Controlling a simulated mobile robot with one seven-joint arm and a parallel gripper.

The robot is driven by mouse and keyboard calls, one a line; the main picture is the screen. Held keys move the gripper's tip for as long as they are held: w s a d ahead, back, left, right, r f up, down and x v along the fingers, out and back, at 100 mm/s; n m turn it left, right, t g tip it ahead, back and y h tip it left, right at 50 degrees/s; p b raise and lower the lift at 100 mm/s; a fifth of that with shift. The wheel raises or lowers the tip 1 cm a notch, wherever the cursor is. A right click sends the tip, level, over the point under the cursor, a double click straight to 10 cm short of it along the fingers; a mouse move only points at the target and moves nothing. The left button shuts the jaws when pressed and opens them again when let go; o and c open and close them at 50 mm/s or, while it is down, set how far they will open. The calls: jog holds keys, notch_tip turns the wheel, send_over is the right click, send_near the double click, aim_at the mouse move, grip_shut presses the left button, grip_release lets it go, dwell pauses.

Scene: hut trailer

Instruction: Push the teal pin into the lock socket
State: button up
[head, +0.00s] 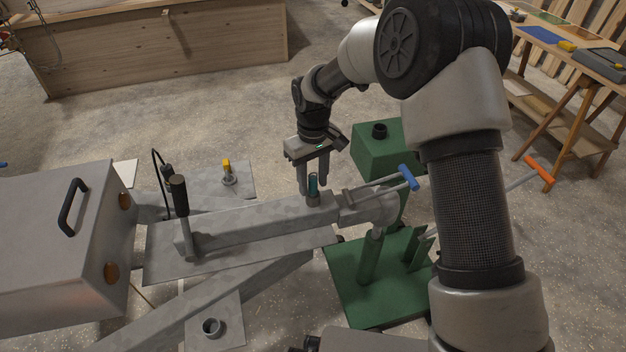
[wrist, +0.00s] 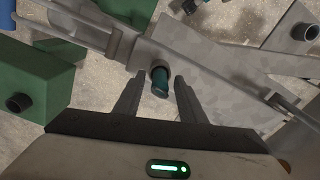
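The teal pin (head: 313,182) stands upright at the lock socket (head: 314,200), a short grey collar on top of the trailer's drawbar (head: 265,220). Much of the pin shows above the collar; how deep its lower end sits is hidden. In the wrist view the pin (wrist: 160,83) is in front of the socket (wrist: 157,65). My gripper (head: 313,187) points down over the drawbar, with one finger on each side of the pin. The wrist view shows gaps between the pin and both fingers of my gripper (wrist: 158,84), so it is open around the pin.
A coupler with a blue-ended handle (head: 408,177) lies right of the socket, beside a green stand (head: 385,155). A black-gripped lever (head: 180,197) rises from the drawbar at left. An orange-ended bar (head: 540,172) is at right. Open floor lies behind.

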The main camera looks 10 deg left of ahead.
notch_tip(320, 180, up, 12)
jog(key=p, duration=0.3)
jog(key=s+d+r+m+t, duration=0.1)
jog(key=s+d+r+m, duration=0.15)
jog(key=d+r, duration=0.65)
jog(key=s+d+r+m+t, duration=0.3)
jog(key=s+d+r, duration=0.6)
jog(key=s+d, duration=0.3)
jog(key=s+d+f+m+t, duration=0.1)
jog(key=s+d+m, duration=0.2)
jog(key=s, duration=0.7)
jog(key=shift+s+d+f+t, duration=0.25)
jog(key=shift+s+d+t, duration=0.1)
jog(key=shift+d, duration=0.25)
notch_tip(320, 180, up, 19)
jog(key=p, duration=1.8)
